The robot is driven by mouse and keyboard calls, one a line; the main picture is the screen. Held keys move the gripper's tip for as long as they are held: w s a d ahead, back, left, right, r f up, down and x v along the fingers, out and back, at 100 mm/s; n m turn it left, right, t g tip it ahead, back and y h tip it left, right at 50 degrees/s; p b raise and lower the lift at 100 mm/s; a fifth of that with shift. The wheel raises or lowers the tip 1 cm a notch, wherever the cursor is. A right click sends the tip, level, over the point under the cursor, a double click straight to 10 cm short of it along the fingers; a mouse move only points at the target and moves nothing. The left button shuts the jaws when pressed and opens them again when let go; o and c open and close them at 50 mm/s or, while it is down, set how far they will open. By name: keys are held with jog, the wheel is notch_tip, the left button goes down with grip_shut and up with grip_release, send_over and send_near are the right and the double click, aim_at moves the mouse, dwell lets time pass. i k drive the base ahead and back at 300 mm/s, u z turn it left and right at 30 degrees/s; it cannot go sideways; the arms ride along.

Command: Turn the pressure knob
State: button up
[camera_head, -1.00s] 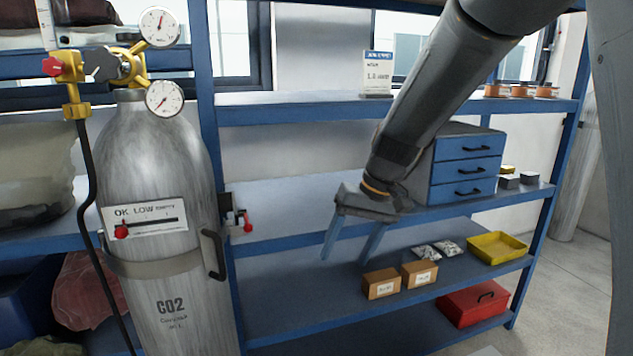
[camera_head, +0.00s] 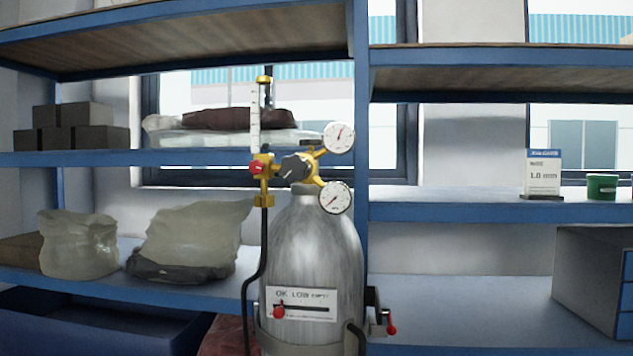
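A grey CO2 cylinder (camera_head: 312,245) stands upright in front of the blue shelving, right of the picture's middle line at its base. A brass regulator sits on its top. The dark grey lobed knob (camera_head: 295,167) is on the regulator's front, left of two round gauges, an upper gauge (camera_head: 338,137) and a lower gauge (camera_head: 335,198). A small red knob (camera_head: 257,167) is on the brass fitting to its left, below a clear flow tube (camera_head: 255,118). My gripper is not in view.
Blue shelves (camera_head: 440,211) run behind the cylinder. Cloudy bags (camera_head: 190,238) lie at left, grey boxes (camera_head: 75,125) above them. A black hose (camera_head: 262,250) hangs beside the cylinder. A red-handled item (camera_head: 389,324) sits right of it. A drawer cabinet (camera_head: 590,278) stands far right.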

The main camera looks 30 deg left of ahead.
aim_at(294, 168)
jog(key=k, duration=1.2)
jog(key=u, duration=0.9)
jog(key=i, duration=0.85)
jog(key=u, duration=0.25)
